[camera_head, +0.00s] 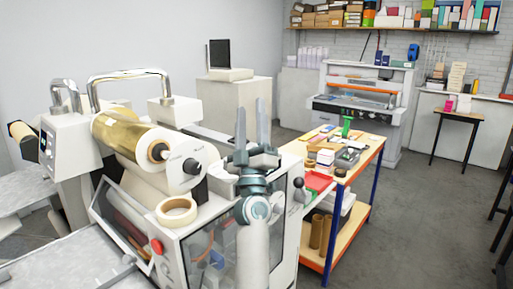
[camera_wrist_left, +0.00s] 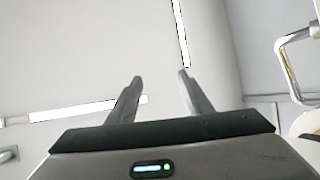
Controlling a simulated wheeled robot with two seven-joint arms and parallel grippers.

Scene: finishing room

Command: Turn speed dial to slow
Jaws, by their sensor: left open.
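The laminating-type machine (camera_head: 230,225) stands in front of me in the head view, with a gold film roll (camera_head: 130,135) on top. A dark round knob (camera_head: 192,166) sits at the end of the roll, and a red button (camera_head: 157,246) is on the front. I cannot tell which part is the speed dial; no slow marking is legible. My left gripper (camera_head: 251,108) points upward in front of the machine's right part, open and empty. My right gripper is not in view.
A tape roll (camera_head: 177,212) lies on the machine top. Chrome handles (camera_head: 128,76) rise at the back. A cluttered wooden cart (camera_head: 345,182) stands close on the right. Grey floor (camera_head: 415,220) is open further right.

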